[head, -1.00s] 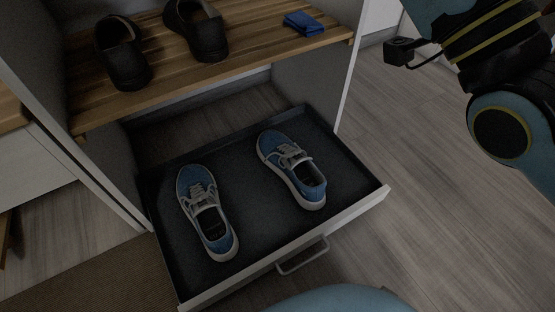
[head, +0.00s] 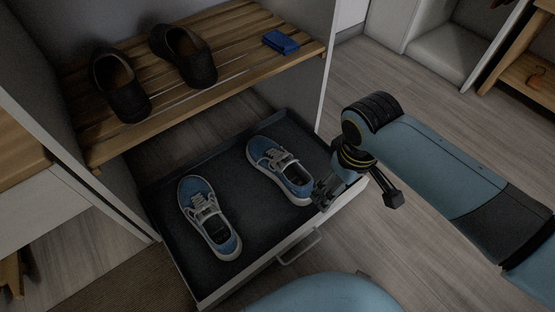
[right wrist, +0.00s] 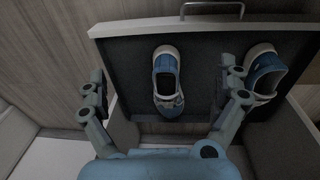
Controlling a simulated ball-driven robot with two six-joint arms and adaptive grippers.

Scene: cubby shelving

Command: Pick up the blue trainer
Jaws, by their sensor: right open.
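Two blue trainers with white soles and grey laces lie in the open dark drawer (head: 240,252). The left trainer (head: 205,212) lies apart from my gripper. The right trainer (head: 281,165) has its heel close to my right gripper (head: 324,192), which is above the drawer's right front corner. In the right wrist view one trainer (right wrist: 166,80) lies between the open fingers of my right gripper (right wrist: 165,92), further down than the fingertips. The other trainer (right wrist: 263,72) is partly hidden behind the right finger. My left gripper is not in view.
A slatted wooden shelf (head: 235,62) above the drawer holds two dark shoes (head: 184,55) and a folded blue item (head: 281,42). The drawer has a front handle (head: 300,248). A brown mat (head: 135,275) lies at lower left. Floor right of the drawer is clear.

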